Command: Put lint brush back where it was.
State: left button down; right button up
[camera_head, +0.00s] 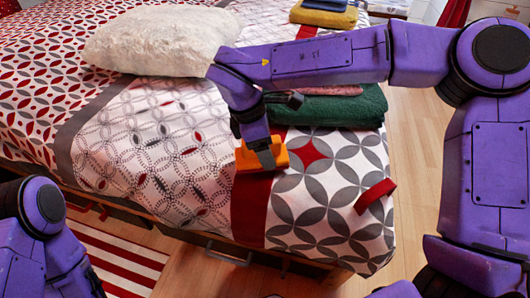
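My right arm comes in from the right and reaches across the bed. Its gripper (265,154) points down at an orange block-shaped object (247,160) near the bed's front edge. A grey finger lies across the object's near side, with orange showing on both sides of it. The other finger is hidden, so I cannot tell whether the gripper is shut on it. A narrow dark red object (375,193) lies on the bed's right front corner. I cannot tell for sure which of these two is the lint brush. My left arm shows at the lower left; its gripper is out of view.
The bed (165,155) has a patterned cover and a fluffy white pillow (160,40). A folded dark green towel (345,108) with a pink cloth lies under my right forearm. A yellow folded cloth (325,15) is farther back. Wooden floor (415,125) shows at right.

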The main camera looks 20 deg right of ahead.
jog(key=shift+f, duration=0.7)
jog(key=shift+r, duration=0.1)
jog(key=o, duration=0.5)
jog(key=shift+f, duration=0.2)
jog(key=o, duration=0.4)
jog(key=shift+o, duration=0.2)
jog(key=shift+r, duration=0.1)
jog(key=shift+r, duration=0.3)
jog(key=p+v, duration=0.3)
jog(key=v, duration=0.8)
jog(key=shift+a+r, duration=0.25)
jog(key=shift+r, duration=0.1)
